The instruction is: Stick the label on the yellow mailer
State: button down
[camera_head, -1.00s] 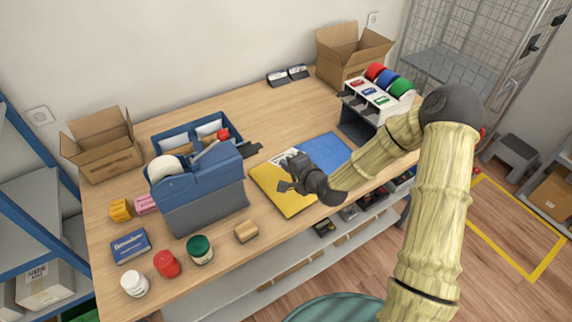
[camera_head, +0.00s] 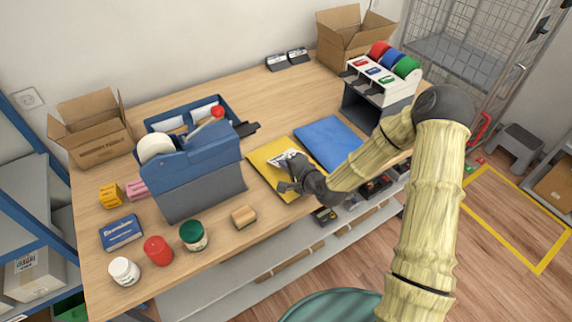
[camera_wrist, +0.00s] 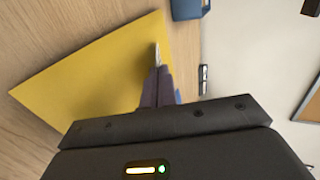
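The yellow mailer (camera_head: 263,157) lies flat on the counter, and it also fills much of the wrist view (camera_wrist: 95,75). My gripper (camera_head: 287,172) is above the mailer and hides part of it in the head view. In the wrist view the two fingers (camera_wrist: 157,78) are close together on a thin white piece, seen nearly edge-on, which looks like the label (camera_wrist: 157,54). It stands over the mailer near one edge. In the head view a white patch by the fingers (camera_head: 284,156) appears to be the same label. Whether it touches the mailer I cannot tell.
A blue mailer (camera_head: 326,138) lies just right of the yellow one. A blue dispenser (camera_head: 195,170) stands to the left, and a rack of coloured rolls (camera_head: 383,75) behind right. A tan block (camera_head: 243,217) and several jars are near the front edge.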

jog(key=shift+f, duration=0.15)
jog(key=c, duration=1.6)
grip_release()
jog(key=shift+c, duration=0.2)
jog(key=shift+p+v, duration=0.75)
jog(key=shift+v, duration=2)
notch_tip(320, 180, up, 7)
jog(key=s+d+p, duration=0.1)
jog(key=p, duration=0.4)
jog(key=shift+s+p, duration=0.25)
jog(key=shift+p, duration=0.05)
jog(key=shift+f, duration=0.1)
